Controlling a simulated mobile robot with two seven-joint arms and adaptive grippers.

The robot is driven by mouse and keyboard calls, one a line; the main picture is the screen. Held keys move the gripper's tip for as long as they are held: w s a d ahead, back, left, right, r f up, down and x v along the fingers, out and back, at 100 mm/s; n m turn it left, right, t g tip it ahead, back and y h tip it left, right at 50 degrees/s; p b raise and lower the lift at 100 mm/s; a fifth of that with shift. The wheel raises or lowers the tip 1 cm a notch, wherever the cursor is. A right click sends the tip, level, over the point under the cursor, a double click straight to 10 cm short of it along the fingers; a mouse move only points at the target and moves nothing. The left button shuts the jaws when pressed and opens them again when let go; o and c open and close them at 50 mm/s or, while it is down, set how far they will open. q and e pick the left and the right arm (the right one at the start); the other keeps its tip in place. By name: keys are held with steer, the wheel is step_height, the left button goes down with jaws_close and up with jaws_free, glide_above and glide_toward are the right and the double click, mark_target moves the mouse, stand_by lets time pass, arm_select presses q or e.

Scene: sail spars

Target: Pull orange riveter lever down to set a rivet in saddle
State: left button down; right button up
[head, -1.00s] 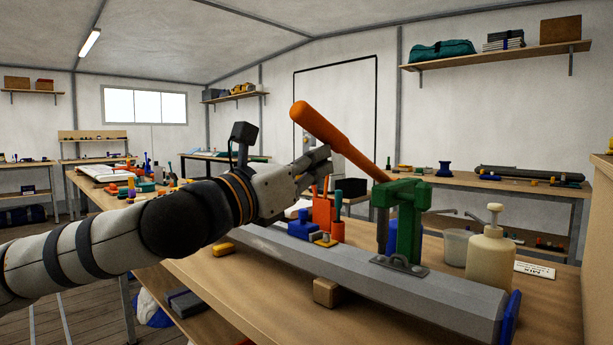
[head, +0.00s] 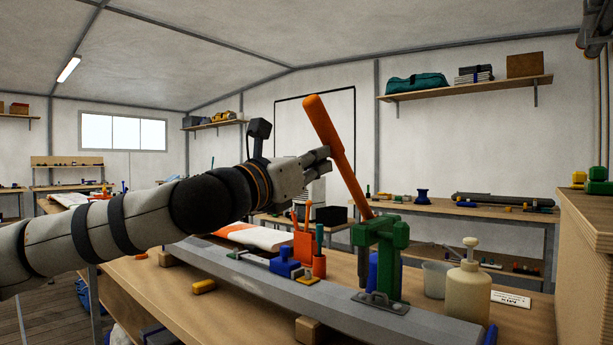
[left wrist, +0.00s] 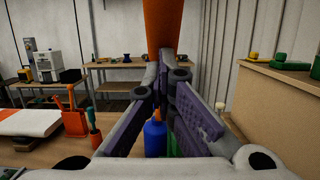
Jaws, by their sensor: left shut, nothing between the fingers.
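The orange lever (head: 335,145) rises steeply from the green riveter body (head: 380,240), leaning left at its top. The riveter stands on a metal saddle (head: 381,303) on the long grey spar (head: 345,315). No rivet can be made out. My left gripper (head: 327,158) is shut and empty, its fingertips at the lever's left side about mid-length. In the left wrist view the closed fingertips (left wrist: 167,56) meet in front of the lever (left wrist: 163,22); whether they touch it I cannot tell. My right gripper is not in view.
On the bench (head: 180,283) stand a pump bottle (head: 467,290), a clear cup (head: 437,278), and an orange holder (head: 303,245) with tools. A wooden cabinet (head: 590,250) stands at right.

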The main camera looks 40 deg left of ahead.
arm_select(q)
steer(key=shift+w+r, duration=0.65)
steer(key=shift+r, duration=0.05)
steer(key=w+r, duration=0.1)
steer(key=w, duration=0.1)
steer(key=w+r, duration=0.1)
steer(key=w, duration=0.1)
steer(key=w+r, duration=0.1)
steer(key=w, duration=0.1)
steer(key=shift+d+r, duration=0.2)
steer(key=shift+d, duration=0.1)
steer(key=shift+w+r, duration=0.2)
steer(key=shift+s+a+r, duration=0.1)
steer(key=shift+s+r, duration=0.05)
steer(key=shift+r, duration=0.05)
steer(key=c, duration=2.1)
jaws_free()
steer(key=shift+r, duration=0.1)
